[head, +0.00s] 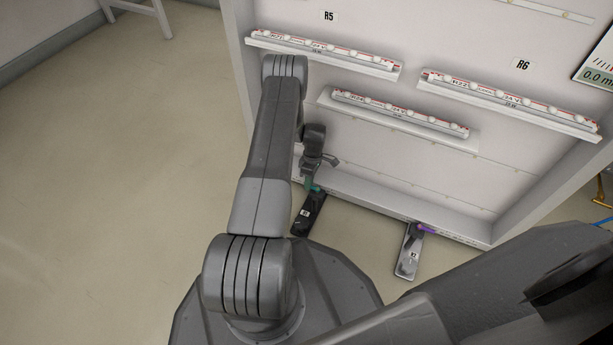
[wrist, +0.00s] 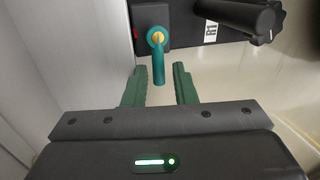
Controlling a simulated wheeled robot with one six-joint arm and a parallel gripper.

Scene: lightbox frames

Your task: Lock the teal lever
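The teal lever (wrist: 158,66) hangs from a round pivot with an orange centre on a black unit (wrist: 186,32), and its arm points down in the wrist view. It is small in the head view (head: 313,187), just below my gripper. My gripper (wrist: 159,78) is open, with one green finger on each side of the lever's free end in the picture. Gaps show on both sides, so neither finger appears to touch it. I cannot tell whether the lever is at the fingers' depth. In the head view my gripper (head: 316,175) partly covers the lever.
A black cylinder (wrist: 240,20) sticks out right of the lever. A second, grey unit (head: 409,255) with a purple lever (head: 427,229) stands to the right. A pale cabinet (head: 400,165) with several lit strips rises behind. Open floor (head: 120,170) lies to the left.

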